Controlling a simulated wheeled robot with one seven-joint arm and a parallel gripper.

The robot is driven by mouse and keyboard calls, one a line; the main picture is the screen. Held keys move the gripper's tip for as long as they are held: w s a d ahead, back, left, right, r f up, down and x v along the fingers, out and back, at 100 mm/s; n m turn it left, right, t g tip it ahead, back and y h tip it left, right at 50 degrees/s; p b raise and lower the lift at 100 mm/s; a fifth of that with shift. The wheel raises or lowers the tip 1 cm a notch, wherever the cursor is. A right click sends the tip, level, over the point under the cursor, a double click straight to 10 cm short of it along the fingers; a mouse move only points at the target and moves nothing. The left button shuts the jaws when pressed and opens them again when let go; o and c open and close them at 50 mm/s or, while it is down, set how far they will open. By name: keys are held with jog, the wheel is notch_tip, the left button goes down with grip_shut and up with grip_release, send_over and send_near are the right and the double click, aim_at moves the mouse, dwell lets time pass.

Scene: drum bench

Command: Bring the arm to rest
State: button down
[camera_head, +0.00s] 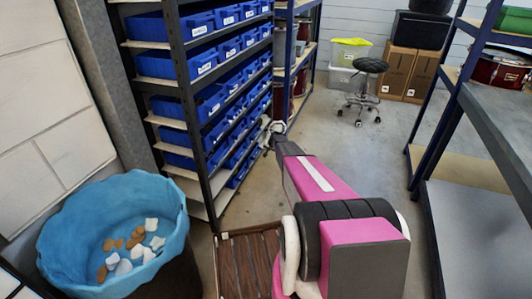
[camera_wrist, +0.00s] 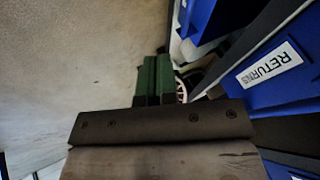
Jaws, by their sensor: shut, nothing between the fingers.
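My arm reaches forward from the lower right of the head view, its pink links stretched out toward the blue-bin rack. My gripper shows in the wrist view (camera_wrist: 153,72), with its green fingers together and nothing held between them. In the head view the far end of the arm is small and close to the right end of the rack, and the fingers cannot be made out there. In the wrist view a blue bin (camera_wrist: 225,105) with a RETURNS label is close on the right of the fingers. I cannot tell whether they touch.
The dark-framed rack (camera_head: 178,85) of blue bins stands left of my arm. A blue tub (camera_head: 60,245) with white and brown pieces is at lower left. A workbench (camera_head: 500,120) stands right. A black stool (camera_head: 370,65) and cardboard boxes (camera_head: 405,72) are behind. The middle floor is clear.

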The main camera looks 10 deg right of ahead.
jog(key=s+a+r+n+g, duration=0.2)
jog(key=s+a+r, duration=0.3)
jog(key=s+r, duration=0.5)
jog(key=s+a+r+n+g+h, duration=0.1)
jog(key=s+a+r, duration=0.4)
jog(key=s, duration=2.3)
jog(key=s+a+r+n+g+h, duration=0.1)
jog(key=s+a+r, duration=0.4)
jog(key=s+r, duration=1.1)
jog(key=s+n+g, duration=0.1)
jog(key=s+g, duration=0.1)
jog(key=s, duration=0.1)
jog(key=shift+s+a+r+n+g, duration=0.15)
jog(key=shift+s+a+n+g, duration=0.15)
jog(key=shift+s+a+n, duration=0.1)
jog(key=shift+w, duration=0.15)
